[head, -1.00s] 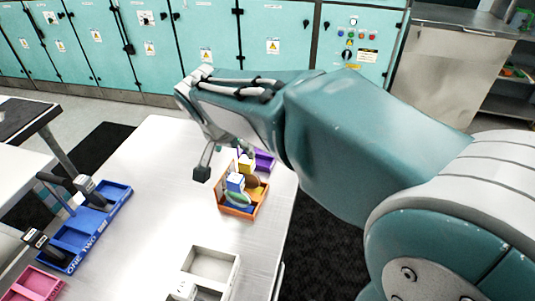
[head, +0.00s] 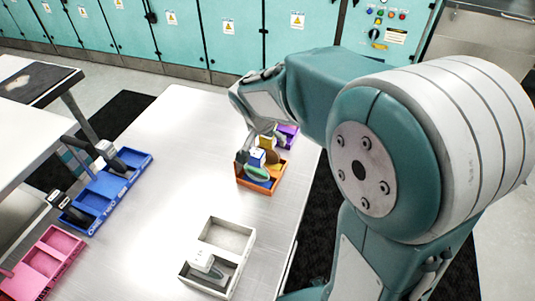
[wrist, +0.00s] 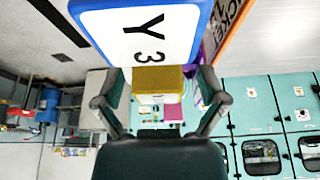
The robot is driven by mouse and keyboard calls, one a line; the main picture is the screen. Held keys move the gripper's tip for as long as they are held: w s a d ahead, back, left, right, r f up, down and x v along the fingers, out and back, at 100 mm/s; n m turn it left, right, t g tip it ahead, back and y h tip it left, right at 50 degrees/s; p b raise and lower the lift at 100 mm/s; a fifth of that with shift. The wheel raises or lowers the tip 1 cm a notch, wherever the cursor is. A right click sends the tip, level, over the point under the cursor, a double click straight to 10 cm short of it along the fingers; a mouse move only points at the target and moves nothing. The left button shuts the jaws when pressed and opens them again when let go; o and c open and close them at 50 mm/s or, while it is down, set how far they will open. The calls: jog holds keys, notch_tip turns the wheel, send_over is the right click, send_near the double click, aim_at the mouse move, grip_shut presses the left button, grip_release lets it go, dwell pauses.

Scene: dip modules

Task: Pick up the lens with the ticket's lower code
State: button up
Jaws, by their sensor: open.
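An orange tray (head: 243,182) on the metal table holds a blue-and-white block (head: 257,157), a yellow block (head: 267,143) and a green round piece (head: 257,173). My gripper (head: 260,148) is open over this tray and partly hides its contents. In the wrist view, the blue-edged block shows a white face marked "Y 3" (wrist: 150,32), close to the camera. The yellow block (wrist: 158,79) appears between the open fingers, apparently beyond them. Part of the word "TICKET" (wrist: 232,14) shows at upper right. I cannot read a lens code or the whole ticket.
A purple tray (head: 291,131) stands behind the orange one. A long blue tray (head: 132,160) with black-handled items and a pink tray (head: 42,262) lie left. The table's middle is clear.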

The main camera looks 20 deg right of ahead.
jog(key=shift+w+f, duration=0.1)
jog(key=shift+f, duration=0.1)
grip_shut()
